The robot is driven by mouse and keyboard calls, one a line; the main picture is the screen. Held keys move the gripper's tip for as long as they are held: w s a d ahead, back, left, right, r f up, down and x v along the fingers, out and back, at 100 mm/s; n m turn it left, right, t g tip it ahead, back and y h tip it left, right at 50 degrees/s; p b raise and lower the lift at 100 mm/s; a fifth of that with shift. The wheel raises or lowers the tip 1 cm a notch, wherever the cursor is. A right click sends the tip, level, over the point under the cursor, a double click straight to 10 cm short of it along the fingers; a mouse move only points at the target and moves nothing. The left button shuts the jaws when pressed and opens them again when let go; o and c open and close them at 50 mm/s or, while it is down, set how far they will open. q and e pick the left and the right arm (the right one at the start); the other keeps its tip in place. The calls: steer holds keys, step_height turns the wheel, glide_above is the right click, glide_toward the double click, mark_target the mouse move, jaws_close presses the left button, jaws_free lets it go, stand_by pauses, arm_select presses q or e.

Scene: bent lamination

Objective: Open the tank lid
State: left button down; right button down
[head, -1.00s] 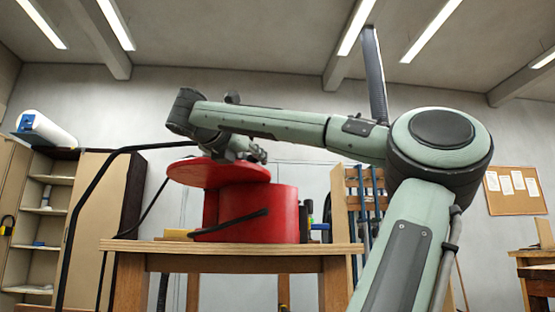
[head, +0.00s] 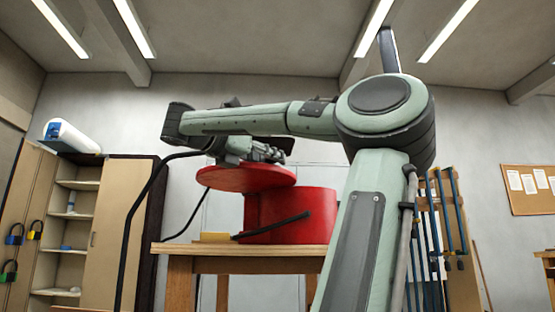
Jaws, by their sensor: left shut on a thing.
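The red tank (head: 300,215) stands on a wooden table. Its round red lid (head: 235,180) sits above the tank's top level and is offset to the left, overhanging the tank's left side. My left gripper (head: 262,152) is above the lid, and is shut on it. The exact point of grip is hidden by the gripper and the arm. My right gripper is out of view.
The wooden table (head: 240,249) has a yellow object (head: 215,237) and a black bar (head: 275,226) by the tank. A cabinet with open shelves (head: 75,215) stands at left, with a white roll (head: 75,135) on top. A rack of blue clamps (head: 435,230) is at right.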

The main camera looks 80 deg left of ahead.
arm_select(q)
steer(key=c, duration=1.3)
jaws_free()
steer(key=v, duration=1.2)
steer(key=shift+s, duration=0.1)
